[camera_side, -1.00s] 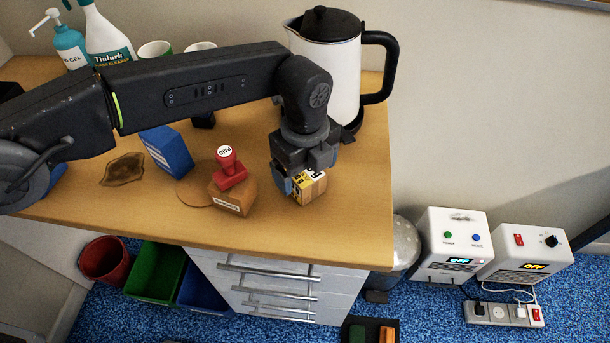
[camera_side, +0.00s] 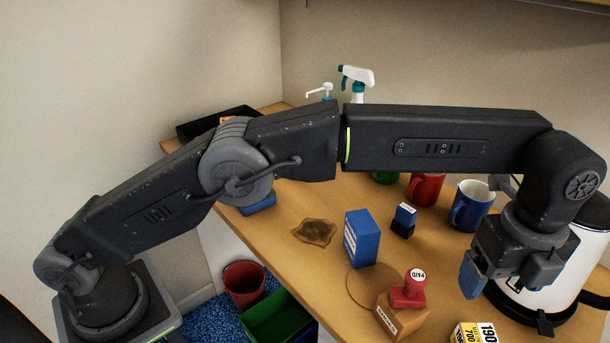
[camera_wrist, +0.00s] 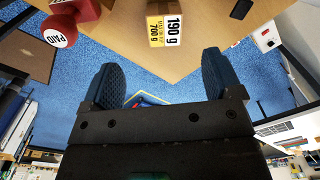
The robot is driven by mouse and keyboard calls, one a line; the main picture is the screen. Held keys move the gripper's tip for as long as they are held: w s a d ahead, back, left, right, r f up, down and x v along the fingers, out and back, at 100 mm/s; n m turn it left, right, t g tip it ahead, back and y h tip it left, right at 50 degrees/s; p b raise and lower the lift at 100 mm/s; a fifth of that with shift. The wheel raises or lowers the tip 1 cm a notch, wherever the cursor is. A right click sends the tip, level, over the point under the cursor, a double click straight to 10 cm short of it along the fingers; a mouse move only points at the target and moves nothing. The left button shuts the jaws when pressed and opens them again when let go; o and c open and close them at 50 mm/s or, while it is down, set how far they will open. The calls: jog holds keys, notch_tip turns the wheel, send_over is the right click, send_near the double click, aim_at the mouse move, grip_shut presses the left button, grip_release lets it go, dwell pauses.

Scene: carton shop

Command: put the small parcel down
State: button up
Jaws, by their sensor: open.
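The small parcel (camera_side: 472,334) shows at the bottom edge of the side view, partly cut off. It is a small cardboard box with a yellow and white weight label. In the wrist view the parcel (camera_wrist: 164,28) rests on the wooden tabletop, ahead of the fingertips and apart from them. My gripper (camera_side: 490,280) is above and beyond the parcel in the side view, near the white kettle. In the wrist view my gripper (camera_wrist: 160,78) has its two dark blue fingers spread wide with nothing between them.
A red PAID stamp (camera_side: 409,290) stands on a brown box (camera_side: 402,318) left of the parcel. A white kettle (camera_side: 590,240) stands close by my gripper. A blue box (camera_side: 360,238), a blue mug (camera_side: 468,207) and a red mug (camera_side: 425,189) stand farther back.

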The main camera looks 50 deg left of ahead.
jog(key=s+a+r+n+t, duration=0.15)
jog(key=a+r+n, duration=0.45)
jog(key=a, duration=0.6)
jog(key=s+a+r+n+t, duration=0.1)
jog(key=s+a+r+n, duration=0.2)
jog(key=a+r+n, duration=0.6)
jog(key=s+a+f+n+t, duration=0.1)
jog(key=s+a+f+n, duration=0.4)
jog(key=s+a, duration=0.3)
jog(key=s+a+f+n+t, duration=0.2)
jog(key=s+a+f+n, duration=0.3)
jog(key=s+a, duration=0.4)
jog(key=shift+n, duration=0.3)
